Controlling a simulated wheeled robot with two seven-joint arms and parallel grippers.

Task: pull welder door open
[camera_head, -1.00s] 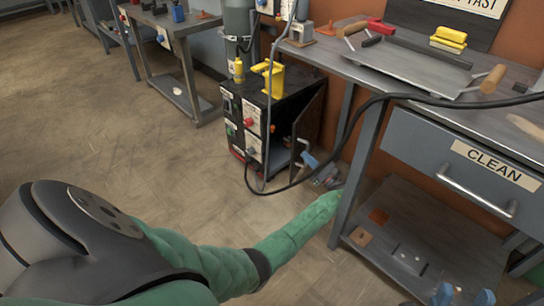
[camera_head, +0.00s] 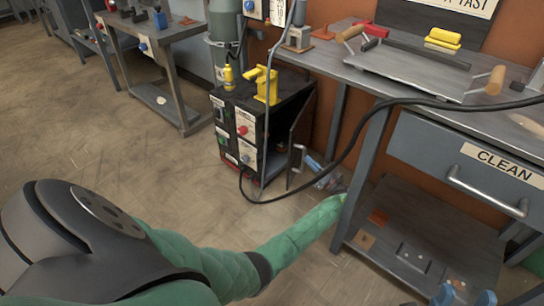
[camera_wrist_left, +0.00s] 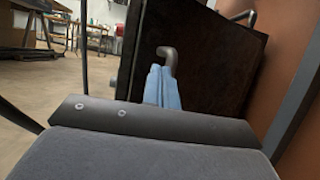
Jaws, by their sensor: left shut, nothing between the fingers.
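The welder (camera_head: 240,128) is a black box with a control panel on its front. Its dark door (camera_head: 302,125) stands partly open at the right side, with a dark gap between door and box. A grey bent handle (camera_head: 298,157) is on the door. The door (camera_wrist_left: 205,45) and handle (camera_wrist_left: 168,54) fill the upper middle of the left wrist view. My left gripper (camera_head: 312,162) is shut and empty, its blue fingertips (camera_wrist_left: 162,72) close by the handle; contact is unclear. My right gripper (camera_head: 464,295) shows only as two spaced blue fingers at the bottom edge.
A yellow tool (camera_head: 266,84) and bottle (camera_head: 228,77) stand on the welder. A black cable (camera_head: 350,135) hangs between welder and workbench. The workbench leg (camera_head: 362,165) is close to my left forearm. The floor (camera_head: 130,150) left of the welder is clear.

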